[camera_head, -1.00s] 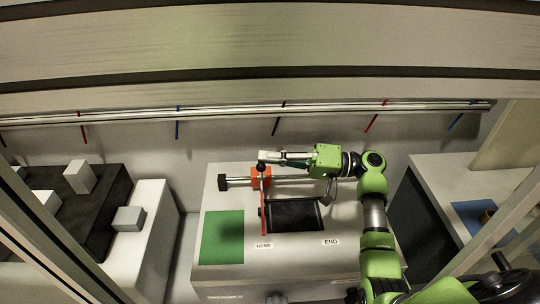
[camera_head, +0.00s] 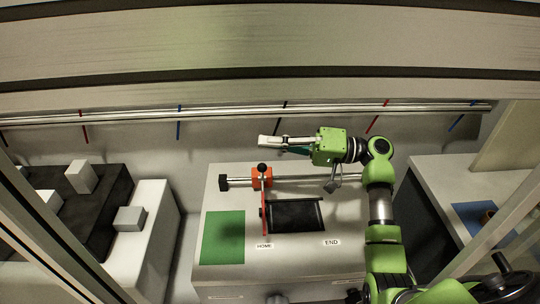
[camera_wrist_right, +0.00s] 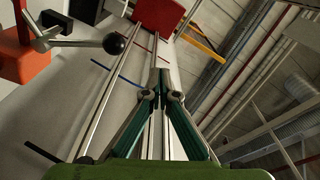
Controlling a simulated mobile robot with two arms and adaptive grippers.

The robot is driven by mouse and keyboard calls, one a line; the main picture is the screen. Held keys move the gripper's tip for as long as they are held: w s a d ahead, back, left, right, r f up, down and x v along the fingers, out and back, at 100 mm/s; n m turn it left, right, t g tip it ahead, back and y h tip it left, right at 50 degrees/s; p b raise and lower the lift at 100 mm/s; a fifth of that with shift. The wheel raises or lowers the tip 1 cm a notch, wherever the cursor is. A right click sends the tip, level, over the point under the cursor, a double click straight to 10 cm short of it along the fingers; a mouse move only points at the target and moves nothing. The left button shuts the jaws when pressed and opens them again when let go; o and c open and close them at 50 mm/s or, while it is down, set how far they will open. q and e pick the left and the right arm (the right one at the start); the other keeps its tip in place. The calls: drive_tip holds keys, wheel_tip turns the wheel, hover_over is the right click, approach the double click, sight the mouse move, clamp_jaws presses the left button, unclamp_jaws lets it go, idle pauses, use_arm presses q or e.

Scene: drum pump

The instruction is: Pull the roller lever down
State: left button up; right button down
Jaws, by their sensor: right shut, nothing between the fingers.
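The roller lever (camera_head: 263,168) has a black ball knob and stands up from the orange block (camera_head: 258,184) on the rail. In the right wrist view, the lever's knob (camera_wrist_right: 114,43) and metal arm show at the upper left, beside the orange block (camera_wrist_right: 24,62). My right gripper (camera_head: 262,141) is shut and empty. In the head view its fingertips appear just above the knob, with a visible gap. In the right wrist view, my gripper's fingertips (camera_wrist_right: 161,68) point right of the knob, apart from it. My left gripper is not in view.
The white bench (camera_head: 280,258) carries a green pad (camera_head: 222,238), a black screen (camera_head: 294,214), a red bar (camera_head: 264,216) and HOME and END labels. A horizontal metal rail (camera_head: 320,179) runs behind. Grey cubes lie on a dark tray (camera_head: 98,215) at left.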

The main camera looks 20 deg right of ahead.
wheel_tip(320, 180, up, 5)
drive_tip(key=shift+w+d+f, duration=0.1)
drive_tip(key=shift+w, duration=0.05)
idle(0.5)
